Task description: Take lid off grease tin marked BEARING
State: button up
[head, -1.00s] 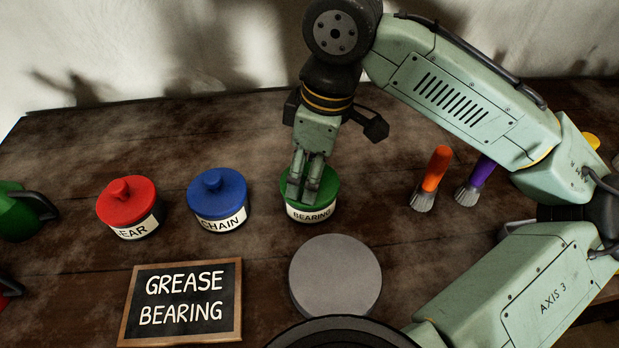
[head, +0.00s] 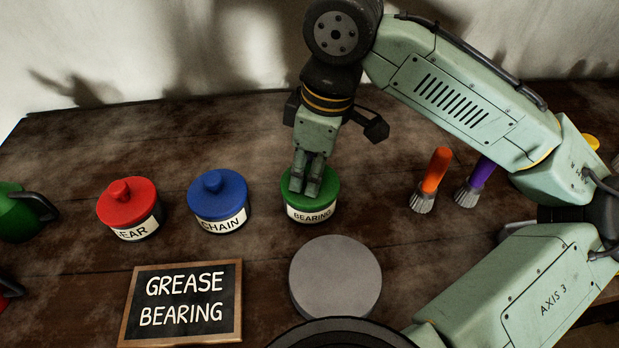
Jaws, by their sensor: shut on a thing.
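The grease tin marked BEARING (head: 312,215) stands on the dark wooden bench in the head view, with its white label facing me. Its green lid (head: 328,198) sits on the tin, with no clear gap visible between them. My gripper (head: 306,188) points down over the lid and is shut on it at the middle. The fingers hide the lid's knob.
A red-lidded tin (head: 128,205) and a blue-lidded tin marked CHAIN (head: 218,200) stand to the left. A grey disc (head: 335,277) lies in front, beside a GREASE BEARING sign (head: 181,302). Orange (head: 431,180) and purple (head: 474,184) brushes stand right.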

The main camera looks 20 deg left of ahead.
aim_at(307, 174)
jog(key=shift+f, duration=0.25)
jog(key=shift+w+r, duration=0.1)
jog(key=shift+r, duration=0.3)
grip_shut()
notch_tip(307, 174, up, 2)
jog(key=shift+r+b, duration=0.15)
jog(key=shift+b, duration=0.25)
jog(key=shift+s+d+r, duration=0.15)
jog(key=shift+s, duration=0.45)
jog(key=s+d+r+b, duration=0.1)
jog(key=s+d+b, duration=0.1)
jog(key=s, duration=1.2)
jog(key=shift+s+d+r+b, duration=0.25)
jog(key=shift+d+r+b, duration=0.1)
jog(key=shift+d, duration=0.25)
